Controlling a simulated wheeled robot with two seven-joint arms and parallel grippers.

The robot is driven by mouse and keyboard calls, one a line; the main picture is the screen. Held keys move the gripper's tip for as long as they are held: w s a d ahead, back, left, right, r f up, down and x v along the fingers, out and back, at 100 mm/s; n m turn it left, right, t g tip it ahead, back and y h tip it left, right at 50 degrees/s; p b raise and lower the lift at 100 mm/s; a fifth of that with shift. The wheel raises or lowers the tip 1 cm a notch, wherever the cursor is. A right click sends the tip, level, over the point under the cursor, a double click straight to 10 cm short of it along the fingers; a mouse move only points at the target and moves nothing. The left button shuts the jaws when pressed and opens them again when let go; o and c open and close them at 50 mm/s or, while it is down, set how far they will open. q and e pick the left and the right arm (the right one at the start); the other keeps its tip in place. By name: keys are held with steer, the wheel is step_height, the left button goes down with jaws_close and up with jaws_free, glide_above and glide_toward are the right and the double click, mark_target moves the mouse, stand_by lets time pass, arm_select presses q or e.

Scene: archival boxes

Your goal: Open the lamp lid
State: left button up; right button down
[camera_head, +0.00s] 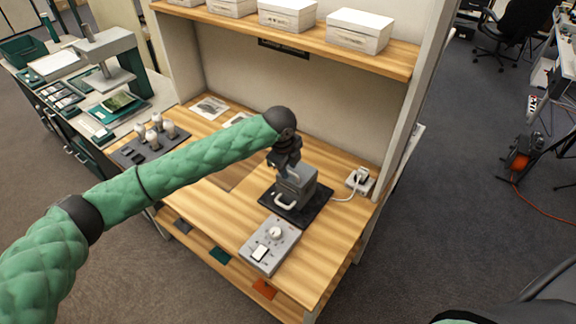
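The lamp is a grey box-shaped housing (301,187) on a black base plate (318,212), standing on the wooden workbench. A pale handle (286,202) shows low on its near left side. The lid looks closed, though the gripper partly covers the top. My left gripper (284,173) points down at the upper left edge of the housing, very close to it. I cannot tell whether it touches, and its fingers are too small and dark to show their opening. My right gripper is out of view.
A grey control box (270,246) with a knob and switch sits in front of the lamp. A plug and socket (360,180) with a white cable are to its right. A dark tray (150,146) with several bulb-like pieces is at left. White boxes (359,31) line the shelf above.

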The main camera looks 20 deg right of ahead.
arm_select(q)
steer(key=shift+c, duration=0.2)
jaws_close()
